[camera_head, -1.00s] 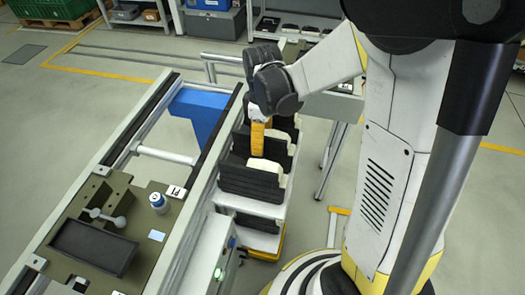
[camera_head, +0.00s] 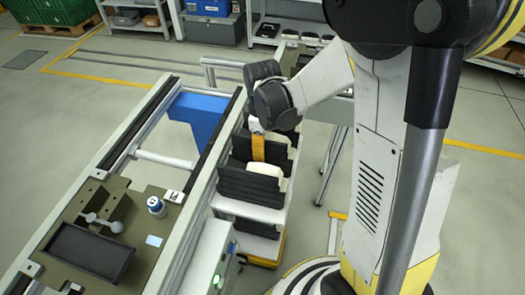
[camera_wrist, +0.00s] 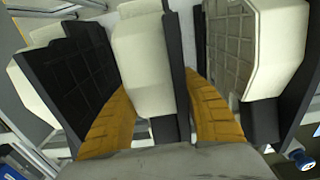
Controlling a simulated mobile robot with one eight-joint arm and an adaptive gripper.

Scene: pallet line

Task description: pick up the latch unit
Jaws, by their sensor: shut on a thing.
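The latch unit (camera_wrist: 145,60), a white block with a black plate along its side, stands upright in the middle of the wrist view. My gripper (camera_wrist: 162,100) has its two orange fingers on either side of it, closed on it. In the head view my gripper (camera_head: 258,150) points down into the rack of black dividers (camera_head: 248,187) on the white cart. A white part (camera_head: 265,169) shows beside the fingers there. The lower end of the held unit is hidden by the gripper.
Similar white-and-black units stand close on both sides, left (camera_wrist: 65,75) and right (camera_wrist: 265,50). Left of the cart runs a conveyor rail (camera_head: 205,150) with an olive plate (camera_head: 60,225), bearing a black tray (camera_head: 90,252) and a small blue-white cylinder (camera_head: 156,206).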

